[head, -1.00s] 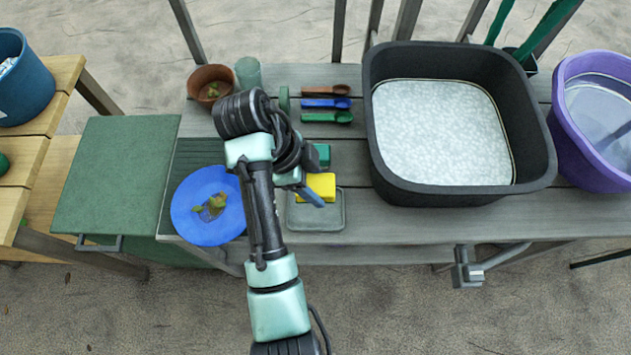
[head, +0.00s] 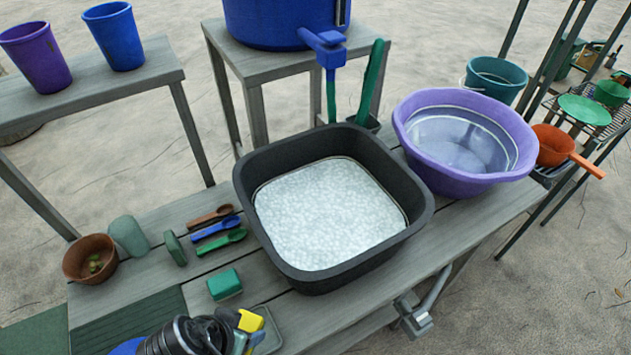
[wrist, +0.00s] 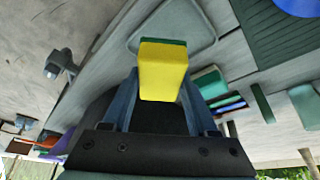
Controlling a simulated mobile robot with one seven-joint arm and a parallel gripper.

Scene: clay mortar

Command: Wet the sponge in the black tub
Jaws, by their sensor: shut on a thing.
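The sponge (head: 250,321) is a yellow block with a green layer, low in the head view. It also shows in the wrist view (wrist: 163,72), between the two blue fingers. My gripper (head: 243,336) is shut on it, over or beside the grey tray (head: 270,335). In the wrist view my gripper (wrist: 160,88) has one finger on each side of the sponge. The black tub (head: 300,277) stands on the grey bench, up and right of my gripper, with whitish, bubbly-looking contents. The sponge is outside the tub.
A green block (head: 225,284) and several coloured scoops (head: 217,230) lie left of the tub. A purple basin (head: 460,180) stands right of the tub. A blue barrel with a tap (head: 322,45) stands behind it. A terracotta pot (head: 90,258) is at left.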

